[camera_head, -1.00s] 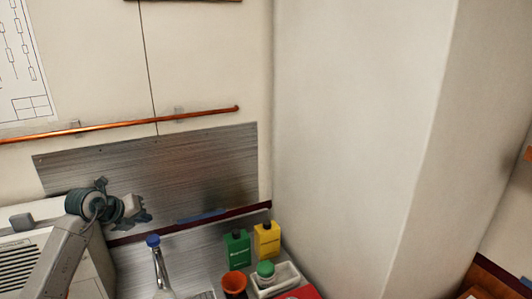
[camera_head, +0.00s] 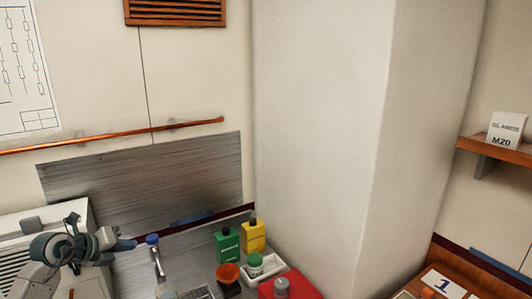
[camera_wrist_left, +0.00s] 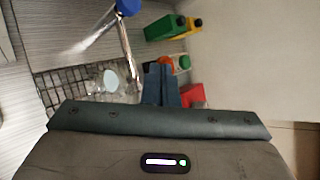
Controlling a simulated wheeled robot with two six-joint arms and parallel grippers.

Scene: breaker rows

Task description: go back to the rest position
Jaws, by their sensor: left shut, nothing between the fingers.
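My left gripper (camera_head: 124,245) comes in from the left in the head view, in front of a white slatted box and left of the blue-capped tap. It is shut and empty. In the left wrist view its dark fingers (camera_wrist_left: 160,84) are together, over the counter with the tap, drain grid and bottles beyond. My right gripper is not in either view.
A tap (camera_head: 155,255), a green bottle (camera_head: 228,246), a yellow bottle (camera_head: 253,236), an orange cup (camera_head: 228,274) and a white tray (camera_head: 281,264) crowd the counter. The white slatted box (camera_head: 14,262) stands left. A large pale column (camera_head: 325,120) rises behind. A shelf (camera_head: 495,150) is at right.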

